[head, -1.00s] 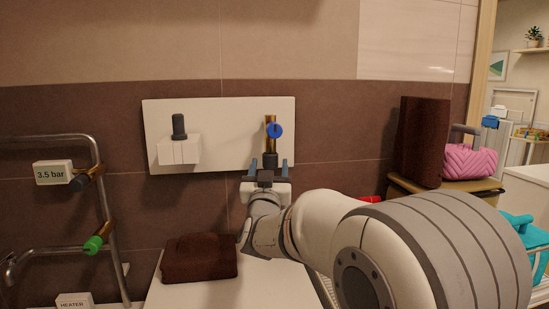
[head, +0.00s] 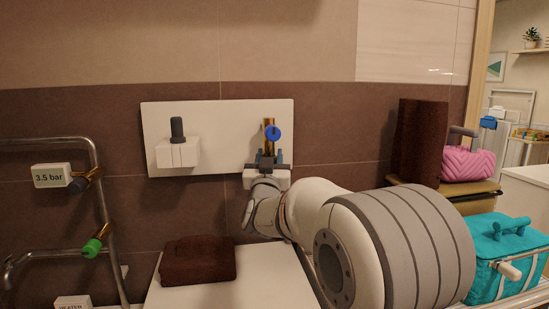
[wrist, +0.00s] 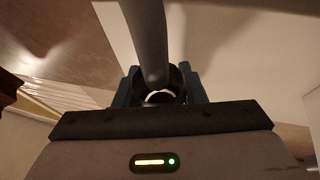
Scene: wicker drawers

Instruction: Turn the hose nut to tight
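The brass tap pipe with a blue handle (head: 272,133) stands on the white wall panel (head: 218,118). The dark hose nut (head: 267,161) is at its lower end. My gripper (head: 269,158) is just under the tap, with one blue finger on each side of the nut. In the wrist view the dark round nut (wrist: 175,80) sits between the fingers of my gripper (wrist: 163,88), which look closed in against its sides. A grey hose-like tube (wrist: 148,40) runs up from it in that view. The nut is partly hidden by my fingers.
A dark knob on a white box (head: 178,150) is left on the panel. A folded brown towel (head: 198,260) lies on the white top below. Pipes with a green knob (head: 91,247) and a 3.5 bar label (head: 50,175) stand at far left.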

